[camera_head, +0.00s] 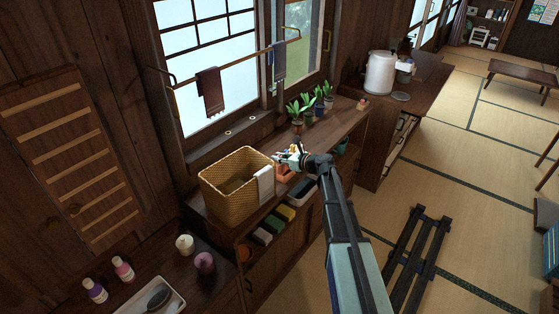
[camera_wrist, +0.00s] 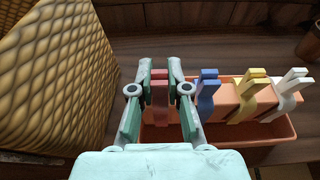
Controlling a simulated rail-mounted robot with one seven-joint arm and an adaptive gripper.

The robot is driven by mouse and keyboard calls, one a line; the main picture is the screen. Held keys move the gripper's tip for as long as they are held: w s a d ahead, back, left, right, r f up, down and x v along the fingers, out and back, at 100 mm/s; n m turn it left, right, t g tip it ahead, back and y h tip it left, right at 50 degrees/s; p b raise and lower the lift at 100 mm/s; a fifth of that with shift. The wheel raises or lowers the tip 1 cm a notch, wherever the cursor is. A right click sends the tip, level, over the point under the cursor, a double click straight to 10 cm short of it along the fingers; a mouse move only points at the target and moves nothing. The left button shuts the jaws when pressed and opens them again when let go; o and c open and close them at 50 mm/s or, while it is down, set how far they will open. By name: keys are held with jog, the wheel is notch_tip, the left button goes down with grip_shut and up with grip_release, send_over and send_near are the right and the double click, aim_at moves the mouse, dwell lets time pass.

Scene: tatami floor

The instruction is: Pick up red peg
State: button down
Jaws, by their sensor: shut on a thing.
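The red peg (camera_wrist: 159,92) is in the middle of the wrist view, upright between my two fingers, its lower part at the rim of an orange box (camera_wrist: 218,138). My gripper (camera_wrist: 160,72) is shut on the red peg from both sides. A blue peg (camera_wrist: 207,92), a yellow peg (camera_wrist: 247,98) and a white peg (camera_wrist: 288,90) stand in a row to its right on the same box. In the head view my gripper (camera_head: 281,158) is at the right side of the wicker basket, and the red peg is too small to tell there.
Several potted plants (camera_head: 308,105) stand behind on the shelf. Towels (camera_head: 210,90) hang from the rail above.

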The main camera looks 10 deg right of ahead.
notch_tip(320, 180, up, 25)
jog(key=shift+f+p, duration=0.2)
jog(key=shift+p, duration=0.15)
dwell(1.1)
jog(key=shift+d, duration=0.1)
